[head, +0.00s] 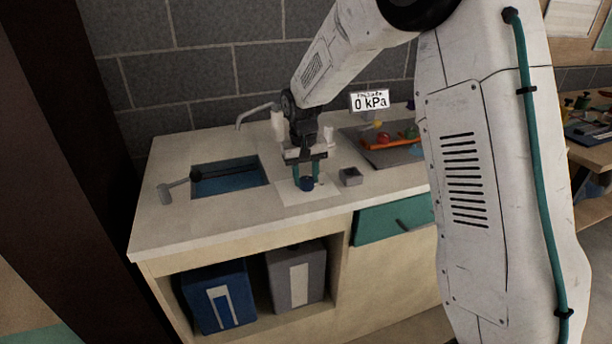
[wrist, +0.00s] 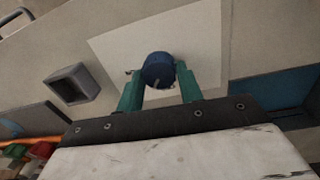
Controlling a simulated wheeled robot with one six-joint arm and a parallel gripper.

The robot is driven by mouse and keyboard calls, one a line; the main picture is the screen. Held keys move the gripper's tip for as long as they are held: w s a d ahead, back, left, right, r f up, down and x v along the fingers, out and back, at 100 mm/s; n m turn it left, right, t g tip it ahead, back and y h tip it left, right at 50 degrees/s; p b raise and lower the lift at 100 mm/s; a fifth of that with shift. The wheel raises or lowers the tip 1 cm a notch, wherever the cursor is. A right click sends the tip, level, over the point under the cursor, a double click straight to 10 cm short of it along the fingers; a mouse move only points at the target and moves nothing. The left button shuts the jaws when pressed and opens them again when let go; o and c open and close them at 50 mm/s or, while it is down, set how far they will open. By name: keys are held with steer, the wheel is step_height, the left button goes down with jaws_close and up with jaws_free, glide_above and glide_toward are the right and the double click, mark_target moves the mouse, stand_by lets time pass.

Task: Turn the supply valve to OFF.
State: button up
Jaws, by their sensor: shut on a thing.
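My gripper (head: 306,176) is above the counter, with its teal fingers pointing down. It is shut on a small dark blue cylinder (head: 307,184), which also shows between the fingertips in the wrist view (wrist: 158,70). The cylinder is at a pale square sheet (head: 322,194); I cannot tell whether it touches it. A sign (head: 370,100) at the back reads 0 kPa. Below it is an orange bar (head: 380,143) with red and yellow parts. No OFF marking is legible, and I cannot tell which part is the supply valve.
A small grey open box (head: 351,177) stands right of the sheet. A blue sink (head: 228,184) with a faucet is at the left, with a grey lever-like piece (head: 173,190) beside it. Blue (head: 219,297) and grey (head: 296,277) bins stand below. The front counter edge is clear.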

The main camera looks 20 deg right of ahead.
mark_target(306, 180)
steer(key=n, duration=0.3)
steer(key=shift+n, duration=0.4)
steer(key=shift+s+n, duration=0.1)
steer(key=shift+n, duration=1.7)
steer(key=o, duration=1)
step_height(306, 180, up, 8)
steer(key=shift+s+a+f, duration=0.1)
